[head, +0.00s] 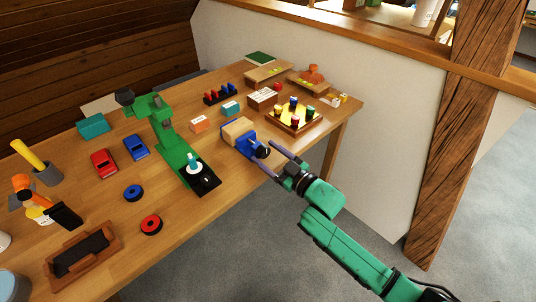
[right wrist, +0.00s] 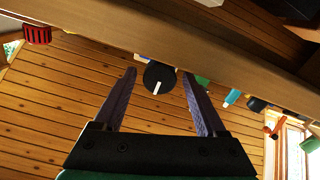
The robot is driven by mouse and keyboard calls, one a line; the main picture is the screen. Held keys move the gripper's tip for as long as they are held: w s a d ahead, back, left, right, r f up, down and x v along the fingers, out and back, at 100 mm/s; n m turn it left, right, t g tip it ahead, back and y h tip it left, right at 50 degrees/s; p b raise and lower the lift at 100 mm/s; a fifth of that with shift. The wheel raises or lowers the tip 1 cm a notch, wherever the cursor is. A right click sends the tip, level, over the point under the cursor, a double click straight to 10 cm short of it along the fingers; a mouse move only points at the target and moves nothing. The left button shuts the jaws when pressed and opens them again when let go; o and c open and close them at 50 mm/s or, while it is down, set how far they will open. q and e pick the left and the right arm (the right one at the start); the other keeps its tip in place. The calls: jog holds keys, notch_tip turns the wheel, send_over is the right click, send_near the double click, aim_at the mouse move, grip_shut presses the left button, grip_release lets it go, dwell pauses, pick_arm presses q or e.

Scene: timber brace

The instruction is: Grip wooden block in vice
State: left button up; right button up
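The blue vice (head: 245,147) stands at the table's front edge, and the pale wooden block (head: 237,130) sits at its far end, in or against the jaws. I cannot tell whether the jaws touch the block. The vice's black round knob (head: 264,152) faces me. My right gripper (head: 267,153) is open, with its two fingers reaching to either side of the knob. In the right wrist view the knob (right wrist: 159,78) with a white mark lies between the spread fingertips (right wrist: 159,73), with gaps visible on both sides. My left gripper is not in view.
A green press-like tool (head: 172,140) stands left of the vice. A tray with coloured pegs (head: 295,113) lies to its right, and small orange (head: 199,123) and teal (head: 231,108) boxes lie behind. A timber post (head: 455,140) rises at the right. The floor before the table is clear.

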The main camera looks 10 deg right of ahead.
grip_shut()
jog(key=shift+r+m+p, duration=0.15)
jog(key=shift+m+p, duration=0.75)
jog(key=shift+m, duration=0.1)
jog(key=shift+m+p, duration=0.45)
jog(key=shift+m, duration=0.25)
jog(key=shift+m+p, duration=0.7)
jog(key=shift+m, duration=0.9)
jog(key=shift+f+m, duration=0.2)
jog(key=shift+m, duration=0.1)
